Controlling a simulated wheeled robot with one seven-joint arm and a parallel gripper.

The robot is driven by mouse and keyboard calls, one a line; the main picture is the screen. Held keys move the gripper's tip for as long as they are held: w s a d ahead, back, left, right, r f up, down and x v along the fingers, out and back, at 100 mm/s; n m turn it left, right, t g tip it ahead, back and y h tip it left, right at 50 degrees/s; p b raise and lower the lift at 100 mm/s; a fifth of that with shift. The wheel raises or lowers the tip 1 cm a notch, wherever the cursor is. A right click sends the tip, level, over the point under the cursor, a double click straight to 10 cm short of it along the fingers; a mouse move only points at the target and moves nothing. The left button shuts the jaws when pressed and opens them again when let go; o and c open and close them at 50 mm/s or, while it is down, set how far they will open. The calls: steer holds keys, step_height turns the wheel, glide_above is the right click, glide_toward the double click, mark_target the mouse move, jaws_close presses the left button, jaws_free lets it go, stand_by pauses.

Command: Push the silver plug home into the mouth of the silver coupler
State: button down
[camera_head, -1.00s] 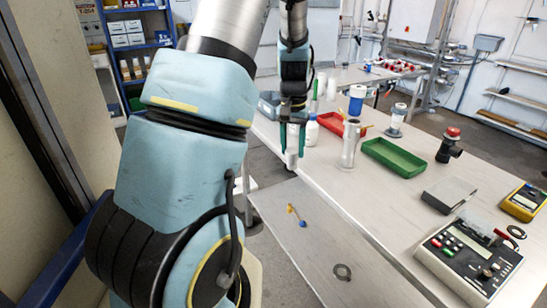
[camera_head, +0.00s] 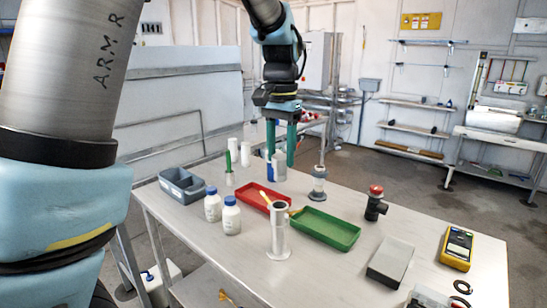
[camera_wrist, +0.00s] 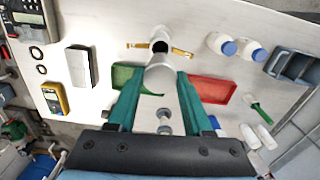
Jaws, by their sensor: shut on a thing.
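My gripper (camera_head: 282,152) has green fingers pointing down over the table and is shut on the silver plug (camera_wrist: 160,77). The plug is a smooth silver cylinder between the fingertips in the wrist view; in the head view it is hard to tell apart from the pale things behind it. The silver coupler (camera_head: 279,238) stands upright on the table with a dark open mouth facing up. It also shows in the wrist view (camera_wrist: 159,33), just beyond the plug. The plug looks apart from the coupler and higher than its mouth.
A red tray (camera_head: 249,198) and a green tray (camera_head: 330,236) lie by the coupler. Two white bottles (camera_head: 231,220) and a grey caddy (camera_head: 180,190) stand left. A black fitting with red top (camera_head: 376,200), a grey box (camera_head: 391,262) and a yellow meter (camera_head: 457,246) are right.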

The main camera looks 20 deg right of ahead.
mark_target(280, 175)
stand_by(0.3)
steer(key=shift+f+b, duration=1.6)
steer(key=shift+f, duration=1.35)
steer(key=shift+f+b, duration=0.8)
steer(key=shift+f, duration=1.5)
steer(key=shift+c, duration=1.2)
jaws_free()
steer(key=shift+r, duration=0.1)
step_height(280, 175, up, 11)
steer(key=shift+f+b, duration=0.1)
steer(key=shift+b, duration=0.7)
